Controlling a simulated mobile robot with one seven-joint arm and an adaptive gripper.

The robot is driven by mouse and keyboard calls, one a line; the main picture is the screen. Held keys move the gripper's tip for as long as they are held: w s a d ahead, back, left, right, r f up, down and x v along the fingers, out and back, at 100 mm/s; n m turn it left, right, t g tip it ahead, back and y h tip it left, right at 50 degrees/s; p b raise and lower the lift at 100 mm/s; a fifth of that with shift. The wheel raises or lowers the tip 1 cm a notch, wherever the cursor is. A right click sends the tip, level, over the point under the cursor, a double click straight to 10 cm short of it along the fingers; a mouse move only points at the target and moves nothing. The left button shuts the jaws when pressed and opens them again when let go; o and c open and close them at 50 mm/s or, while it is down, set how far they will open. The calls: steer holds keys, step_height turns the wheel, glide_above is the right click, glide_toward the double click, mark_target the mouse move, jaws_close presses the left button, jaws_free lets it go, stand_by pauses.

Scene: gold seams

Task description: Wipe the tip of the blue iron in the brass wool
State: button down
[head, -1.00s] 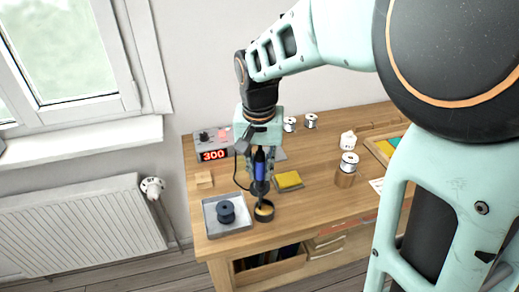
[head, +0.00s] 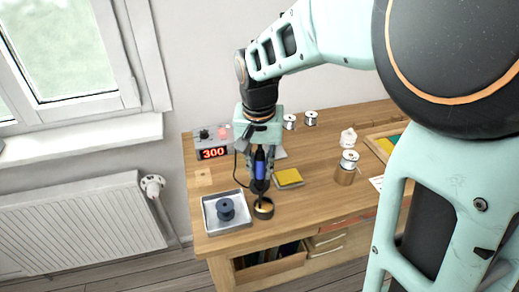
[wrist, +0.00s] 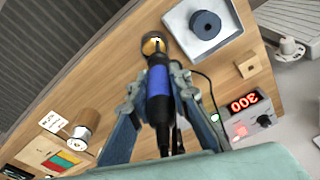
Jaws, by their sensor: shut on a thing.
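My gripper (head: 261,170) is shut on the blue iron (head: 259,171), a black soldering iron with a blue sleeve, and holds it upright, tip down. In the wrist view, my gripper's fingers (wrist: 160,90) close on either side of the iron (wrist: 159,82). The brass wool (head: 263,206) sits in a round dark holder on the bench, directly below the iron. In the wrist view the brass wool (wrist: 153,44) lies at the iron's far end. The tip itself is hidden, so I cannot tell how deep it sits in the wool.
A metal tray (head: 238,221) with a dark blue spool (head: 226,210) stands close left of the wool holder. A yellow sponge (head: 288,178) lies to the right. The station showing 300 (head: 213,153) stands behind, with the iron's cord running nearby. A wooden stand with a spool (head: 346,170) is farther right.

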steer(key=shift+w+d, duration=0.2)
steer(key=shift+d, duration=0.4)
steer(key=shift+w+d, duration=0.15)
steer(key=shift+d, duration=0.5)
steer(key=shift+s+a, duration=0.2)
steer(key=shift+a, duration=0.45)
steer(key=shift+s+a, duration=0.15)
steer(key=shift+a, duration=0.45)
steer(key=shift+d, duration=0.1)
